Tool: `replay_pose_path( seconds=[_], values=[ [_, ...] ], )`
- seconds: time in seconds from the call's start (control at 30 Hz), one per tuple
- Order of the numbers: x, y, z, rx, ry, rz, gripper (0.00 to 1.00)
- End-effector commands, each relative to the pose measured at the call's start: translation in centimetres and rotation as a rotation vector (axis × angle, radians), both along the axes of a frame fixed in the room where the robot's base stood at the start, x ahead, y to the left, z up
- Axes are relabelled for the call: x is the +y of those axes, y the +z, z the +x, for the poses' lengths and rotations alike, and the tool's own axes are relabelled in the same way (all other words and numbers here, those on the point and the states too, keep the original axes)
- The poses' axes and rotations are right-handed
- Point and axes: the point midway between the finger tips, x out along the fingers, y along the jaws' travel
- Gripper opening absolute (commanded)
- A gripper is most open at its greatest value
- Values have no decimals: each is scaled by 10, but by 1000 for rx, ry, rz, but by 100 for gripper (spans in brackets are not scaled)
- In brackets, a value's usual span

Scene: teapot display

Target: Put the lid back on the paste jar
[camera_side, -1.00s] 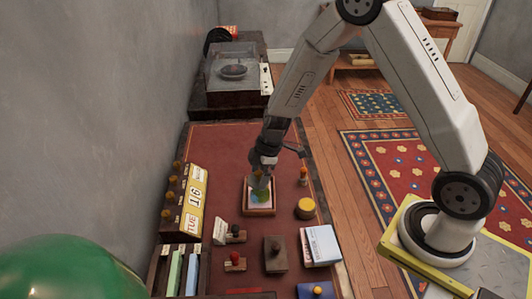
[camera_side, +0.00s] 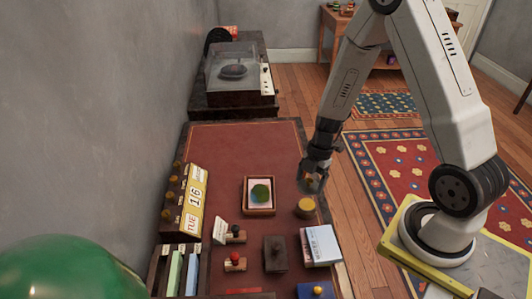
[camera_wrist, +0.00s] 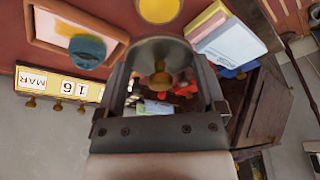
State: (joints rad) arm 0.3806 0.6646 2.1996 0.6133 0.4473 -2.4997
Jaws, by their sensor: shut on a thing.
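The round paste jar (camera_side: 305,209) with a mustard-yellow top stands near the right edge of the red desk. Its yellow top also shows at the upper edge of the wrist view (camera_wrist: 160,9). My gripper (camera_side: 310,188) is just behind the jar, over the right side of the desk.
A wooden tray (camera_side: 260,211) with a green round shape is left of the jar. Books (camera_side: 320,245), a dark block (camera_side: 275,254) and stamps (camera_side: 235,262) are nearer the camera. A calendar (camera_side: 193,197) stands along the left. The far desk is clear.

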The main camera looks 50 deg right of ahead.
Motion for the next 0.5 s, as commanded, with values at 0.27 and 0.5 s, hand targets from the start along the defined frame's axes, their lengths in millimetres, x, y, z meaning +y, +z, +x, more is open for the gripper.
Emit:
replay_pose_path(
  seconds=[0.27, 0.5],
  values=[
    [-1, 0, -3, -1, 12, 2, 32],
    [-1, -5, -2, -1, 11, 2, 32]
  ],
)
